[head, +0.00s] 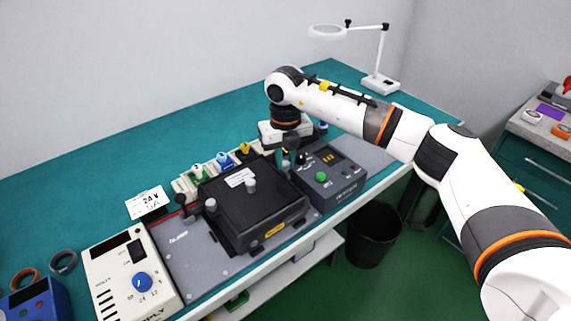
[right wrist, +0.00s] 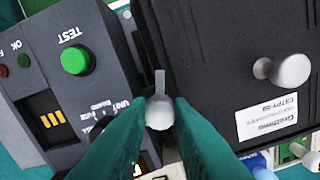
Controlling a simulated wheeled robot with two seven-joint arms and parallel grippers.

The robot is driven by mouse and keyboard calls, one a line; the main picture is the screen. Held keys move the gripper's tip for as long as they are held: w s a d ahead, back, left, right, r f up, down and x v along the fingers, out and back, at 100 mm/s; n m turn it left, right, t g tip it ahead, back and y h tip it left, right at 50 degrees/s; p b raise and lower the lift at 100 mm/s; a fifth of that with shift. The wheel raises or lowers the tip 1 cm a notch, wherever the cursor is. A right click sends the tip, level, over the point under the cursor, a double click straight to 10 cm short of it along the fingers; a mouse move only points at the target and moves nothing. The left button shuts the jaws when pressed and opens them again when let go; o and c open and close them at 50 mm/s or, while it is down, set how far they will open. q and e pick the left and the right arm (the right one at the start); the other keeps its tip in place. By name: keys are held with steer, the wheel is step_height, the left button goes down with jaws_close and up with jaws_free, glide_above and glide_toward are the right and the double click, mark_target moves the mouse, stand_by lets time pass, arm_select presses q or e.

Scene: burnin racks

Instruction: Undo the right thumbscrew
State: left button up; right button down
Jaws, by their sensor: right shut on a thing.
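The right thumbscrew (right wrist: 160,113) is a pale round head with a flat grey tab, beside the edge of the black fixture lid (right wrist: 215,60). My right gripper (right wrist: 160,122) has its two teal fingers closed on it, one on each side. In the head view my right gripper (head: 287,160) points down at the back right corner of the lid (head: 265,210), and its fingers mostly hide the thumbscrew. The left thumbscrew (head: 211,205) stands grey at the lid's left side. The lid lies flat and shut. My left gripper is not in view.
A grey test box (head: 330,178) with a green button stands close right of the lid. A grey knob (head: 250,184) stands on the lid. Colored connectors (head: 222,160) line its back. A cream power supply (head: 133,280) is at the left.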

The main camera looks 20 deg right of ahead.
mark_target(286, 163)
steer(key=shift+r+n+b, duration=0.1)
steer(key=shift+n+b, duration=0.75)
steer(key=shift+n, duration=1.15)
steer(key=c, duration=1.3)
jaws_free()
step_height(286, 163, up, 12)
steer(key=b, duration=0.2)
